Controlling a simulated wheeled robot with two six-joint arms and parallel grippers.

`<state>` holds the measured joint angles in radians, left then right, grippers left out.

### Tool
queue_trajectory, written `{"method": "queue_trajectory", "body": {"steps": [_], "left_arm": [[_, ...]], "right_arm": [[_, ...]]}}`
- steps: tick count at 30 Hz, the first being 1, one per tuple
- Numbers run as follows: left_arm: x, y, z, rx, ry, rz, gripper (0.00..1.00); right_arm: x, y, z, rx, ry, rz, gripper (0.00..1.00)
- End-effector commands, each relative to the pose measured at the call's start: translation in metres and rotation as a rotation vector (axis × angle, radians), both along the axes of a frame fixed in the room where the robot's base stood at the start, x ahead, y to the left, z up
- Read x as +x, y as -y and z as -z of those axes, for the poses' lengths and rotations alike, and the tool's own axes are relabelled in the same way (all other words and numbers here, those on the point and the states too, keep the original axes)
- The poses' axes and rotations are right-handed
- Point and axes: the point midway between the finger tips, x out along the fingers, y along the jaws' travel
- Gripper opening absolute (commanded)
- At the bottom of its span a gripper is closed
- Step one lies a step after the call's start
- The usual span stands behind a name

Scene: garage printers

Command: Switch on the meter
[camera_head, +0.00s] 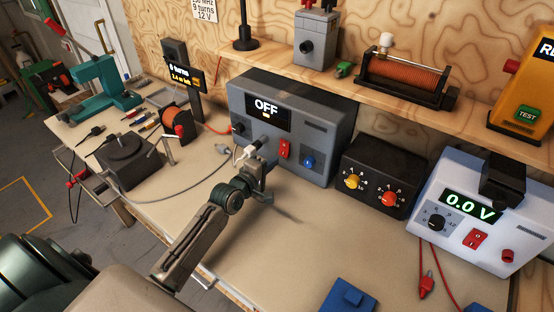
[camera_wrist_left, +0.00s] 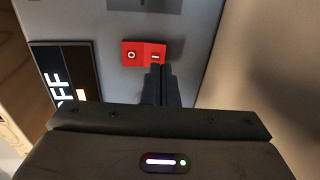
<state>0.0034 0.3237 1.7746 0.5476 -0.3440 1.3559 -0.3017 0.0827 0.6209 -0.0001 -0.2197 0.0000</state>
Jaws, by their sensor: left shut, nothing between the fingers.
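The grey meter box (camera_head: 318,115) stands at the back of the bench, its display (camera_head: 267,110) reading OFF. A red rocker switch (camera_head: 285,149) marked O and I is on its front, and it also shows in the left wrist view (camera_wrist_left: 131,54). My left gripper (camera_head: 268,164) is shut and empty in front of the meter, just left of the switch in the head view. In the left wrist view its fingertips (camera_wrist_left: 160,72) lie at the I end of the switch; I cannot tell whether they touch it. My right gripper is out of view.
A blue knob (camera_head: 308,161) sits right of the switch. A black dial box (camera_head: 374,178) and a white unit reading 0.0 V (camera_head: 450,235) stand to the right.

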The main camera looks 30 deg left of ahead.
Motion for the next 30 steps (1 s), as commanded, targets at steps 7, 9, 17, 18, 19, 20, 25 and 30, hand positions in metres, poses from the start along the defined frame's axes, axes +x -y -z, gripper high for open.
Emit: {"method": "queue_trajectory", "body": {"steps": [7,9,17,18,19,20,25,30], "left_arm": [[0.027,0.003,0.003,-0.001,0.001,-0.001,0.0],[0.029,0.004,0.003,0.0,0.001,-0.001,0.0],[0.03,0.004,0.004,0.0,0.0,-0.001,0.0],[0.03,0.004,0.004,0.0,0.0,-0.001,0.0],[0.03,0.004,0.004,0.0,0.0,-0.001,0.0],[0.03,0.004,0.005,0.0,0.001,-0.001,0.0],[0.033,0.005,0.012,-0.004,0.032,0.0,0.0],[0.035,0.005,0.006,-0.007,0.054,0.001,0.0]], "right_arm": [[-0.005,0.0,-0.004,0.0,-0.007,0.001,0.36],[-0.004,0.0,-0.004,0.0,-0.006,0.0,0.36],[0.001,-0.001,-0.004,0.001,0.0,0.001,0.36],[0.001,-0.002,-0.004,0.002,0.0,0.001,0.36],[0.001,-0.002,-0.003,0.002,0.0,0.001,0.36],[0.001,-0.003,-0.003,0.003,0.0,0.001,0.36],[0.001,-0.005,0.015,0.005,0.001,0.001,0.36],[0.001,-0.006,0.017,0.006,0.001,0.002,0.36]]}}
